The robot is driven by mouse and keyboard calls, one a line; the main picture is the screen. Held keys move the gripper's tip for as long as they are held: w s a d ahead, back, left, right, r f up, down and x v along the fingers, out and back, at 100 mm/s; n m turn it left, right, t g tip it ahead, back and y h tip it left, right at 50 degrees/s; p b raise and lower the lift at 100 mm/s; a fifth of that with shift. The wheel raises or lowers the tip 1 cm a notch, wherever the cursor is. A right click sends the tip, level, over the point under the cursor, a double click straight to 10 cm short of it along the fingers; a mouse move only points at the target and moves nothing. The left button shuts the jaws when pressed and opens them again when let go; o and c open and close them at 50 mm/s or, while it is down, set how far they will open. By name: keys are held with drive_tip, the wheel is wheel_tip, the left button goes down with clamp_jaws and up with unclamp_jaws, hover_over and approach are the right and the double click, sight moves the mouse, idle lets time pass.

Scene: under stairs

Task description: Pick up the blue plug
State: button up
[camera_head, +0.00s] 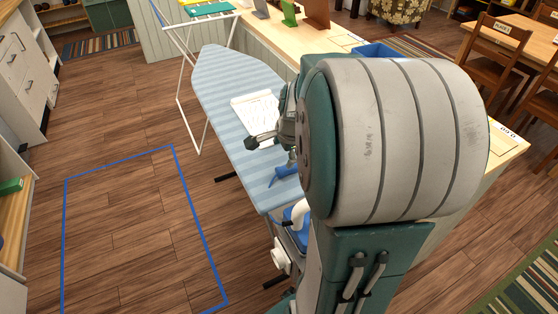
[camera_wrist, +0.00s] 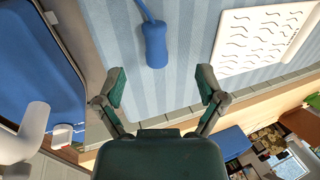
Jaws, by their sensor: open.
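The blue plug (camera_head: 284,172) lies on the blue striped ironing board (camera_head: 228,78). In the wrist view the plug (camera_wrist: 156,46) has a thick rounded body and a thin blue cord running up out of the picture. My gripper (camera_wrist: 160,88) is open and empty, its two dark green fingers spread wide. The plug appears just ahead of the gap between the fingertips, apart from both. In the head view my gripper (camera_head: 274,149) is above the board near the plug, partly hidden by my arm.
A white sheet with wavy black lines (camera_head: 257,107) lies on the board near the plug; it also shows in the wrist view (camera_wrist: 262,38). A blue and white object (camera_head: 298,214) is at the board's near end. A wooden counter (camera_head: 290,38) runs alongside. Open floor lies left.

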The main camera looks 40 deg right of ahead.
sight(281, 170)
drive_tip(key=x, duration=0.4)
drive_tip(key=shift+s+a+f, duration=0.1)
drive_tip(key=shift+a, duration=0.3)
drive_tip(key=f, duration=0.1)
drive_tip(key=d+f, duration=0.1)
drive_tip(key=f, duration=0.1)
drive_tip(key=w+f, duration=0.1)
drive_tip(key=f, duration=0.1)
drive_tip(key=shift+d+f, duration=0.25)
drive_tip(key=shift+d, duration=0.05)
drive_tip(key=shift+w+f, duration=0.1)
drive_tip(key=shift+w, duration=0.05)
drive_tip(key=shift+a, duration=0.1)
clamp_jaws()
